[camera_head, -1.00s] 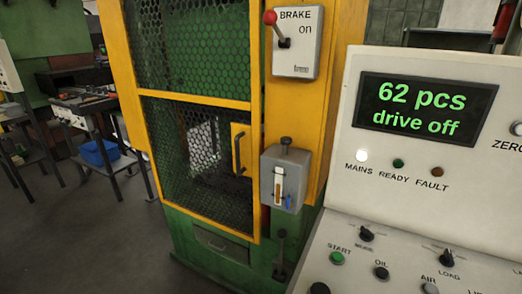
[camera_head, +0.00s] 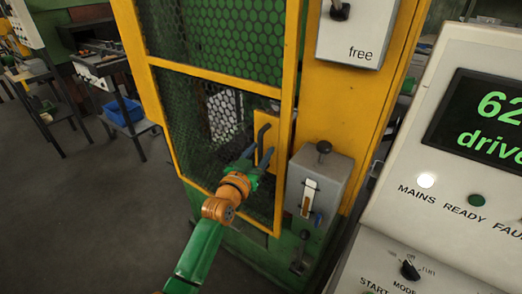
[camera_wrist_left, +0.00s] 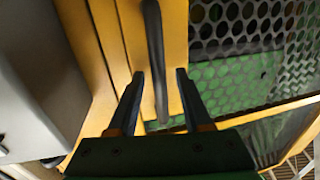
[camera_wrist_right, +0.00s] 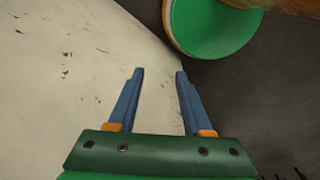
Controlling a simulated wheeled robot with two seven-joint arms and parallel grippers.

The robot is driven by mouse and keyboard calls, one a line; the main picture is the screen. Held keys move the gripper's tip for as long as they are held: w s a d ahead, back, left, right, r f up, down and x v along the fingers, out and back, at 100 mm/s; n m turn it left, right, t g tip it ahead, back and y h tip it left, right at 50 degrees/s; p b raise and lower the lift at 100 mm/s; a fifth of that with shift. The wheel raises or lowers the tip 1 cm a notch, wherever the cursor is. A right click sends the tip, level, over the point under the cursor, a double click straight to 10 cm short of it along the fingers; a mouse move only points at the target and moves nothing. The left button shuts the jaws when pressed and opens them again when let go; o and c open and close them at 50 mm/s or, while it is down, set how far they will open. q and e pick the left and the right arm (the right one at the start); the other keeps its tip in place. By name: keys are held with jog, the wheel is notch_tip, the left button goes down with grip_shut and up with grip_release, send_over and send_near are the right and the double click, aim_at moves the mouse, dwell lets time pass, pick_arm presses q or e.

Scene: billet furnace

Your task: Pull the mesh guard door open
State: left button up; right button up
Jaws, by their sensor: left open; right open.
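The mesh guard door (camera_head: 215,75) has a yellow frame with dark mesh and looks shut in the head view. Its black bar handle (camera_head: 261,136) stands upright on a yellow plate at the door's right side. My left gripper (camera_head: 259,157) is open at the handle's lower part. In the left wrist view the handle (camera_wrist_left: 155,50) runs down between the two open fingers of my left gripper (camera_wrist_left: 159,75), with a gap on each side. My right gripper (camera_wrist_right: 158,73) is open and empty in the right wrist view, near a pale surface; it is outside the head view.
A grey lever box (camera_head: 318,190) is mounted close right of the handle. A panel marked "free" (camera_head: 355,35) is above it. The control console (camera_head: 450,150) fills the right. A bench with a blue bin (camera_head: 123,112) stands at left; the floor (camera_head: 100,220) before it is clear.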

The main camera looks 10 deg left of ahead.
pick_arm(q)
jog(key=shift+w, duration=0.3)
jog(key=shift+s+r, duration=0.1)
jog(key=shift+s, duration=0.15)
jog(key=shift+c, duration=0.6)
grip_shut()
dwell(0.4)
